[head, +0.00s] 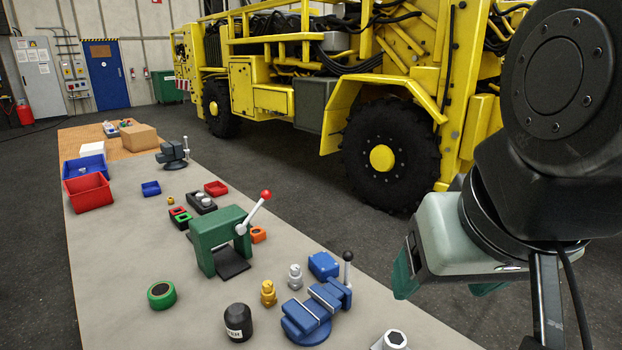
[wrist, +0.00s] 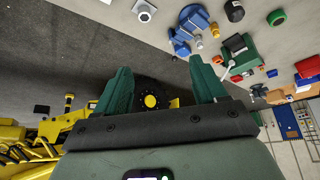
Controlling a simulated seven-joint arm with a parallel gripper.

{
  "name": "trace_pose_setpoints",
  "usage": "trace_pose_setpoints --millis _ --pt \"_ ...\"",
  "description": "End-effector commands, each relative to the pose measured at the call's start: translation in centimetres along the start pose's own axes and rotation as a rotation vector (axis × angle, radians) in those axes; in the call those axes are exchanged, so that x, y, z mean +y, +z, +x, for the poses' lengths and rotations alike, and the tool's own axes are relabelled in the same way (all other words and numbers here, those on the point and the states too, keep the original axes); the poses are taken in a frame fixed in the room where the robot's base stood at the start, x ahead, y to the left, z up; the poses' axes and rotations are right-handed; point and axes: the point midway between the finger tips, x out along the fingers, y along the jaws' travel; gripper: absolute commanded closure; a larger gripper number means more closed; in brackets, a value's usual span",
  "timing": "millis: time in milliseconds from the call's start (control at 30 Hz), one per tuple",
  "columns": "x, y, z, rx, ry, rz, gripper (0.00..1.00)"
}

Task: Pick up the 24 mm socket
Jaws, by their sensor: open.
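A silver socket with a dark hexagonal opening (head: 392,340) stands at the bottom edge of the head view, near the front of the grey bench, partly cut off. No size marking on it is readable. It also shows at the top of the wrist view (wrist: 144,10). My gripper (head: 446,287) is open and empty, to the right of the bench edge and apart from the socket. Its two green fingers (wrist: 160,68) are spread in the wrist view, with nothing between them.
A blue vise (head: 308,315), a black bottle-shaped piece (head: 238,322), a brass fitting (head: 268,293) and a silver fitting (head: 295,277) stand near the socket. A green press (head: 222,240) with a red-knobbed lever is farther back. A yellow machine (head: 270,97) stands beyond the bench (head: 110,270).

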Motion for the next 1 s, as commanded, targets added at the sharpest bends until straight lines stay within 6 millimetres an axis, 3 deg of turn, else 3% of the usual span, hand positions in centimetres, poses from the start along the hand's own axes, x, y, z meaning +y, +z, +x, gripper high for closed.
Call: trace_pose_setpoints --millis 200,367,767,1000 --pt "-0.3 -0.1 0.3 -0.017 -0.013 0.005 0.29" --pt "-2.8 -0.9 2.7 -0.135 -0.107 0.06 0.29" --pt "-13.8 -3.1 12.9 -0.61 -0.466 0.418 0.29" --pt "-19.7 -3.4 20.1 -0.865 -0.616 0.729 0.29"
